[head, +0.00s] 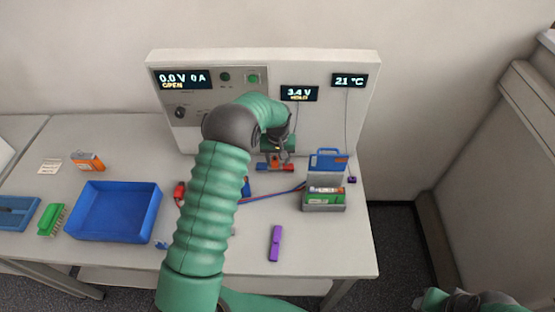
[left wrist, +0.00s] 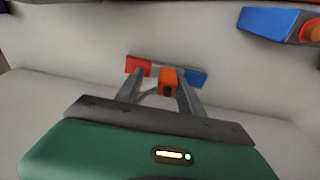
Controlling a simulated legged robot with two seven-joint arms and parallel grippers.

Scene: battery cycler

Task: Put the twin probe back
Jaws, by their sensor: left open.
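The twin probe shows as a small orange body (left wrist: 167,76) with a dark front in the left wrist view. Behind it is a short bar (left wrist: 138,64), red at one end and blue at the other. In the head view the orange and red parts (head: 275,164) show just below my left wrist, in front of the cycler panel. My left gripper (left wrist: 160,92) is open, its two fingers reaching forward on either side of the orange body. I cannot tell whether they touch it. Only part of my right arm shows at the bottom right.
The cycler panel (head: 362,115) stands at the back. A grey box with a blue lid (head: 328,159) holds a cell at the right. A purple stick (head: 275,243) lies at the front. My left arm hides the middle.

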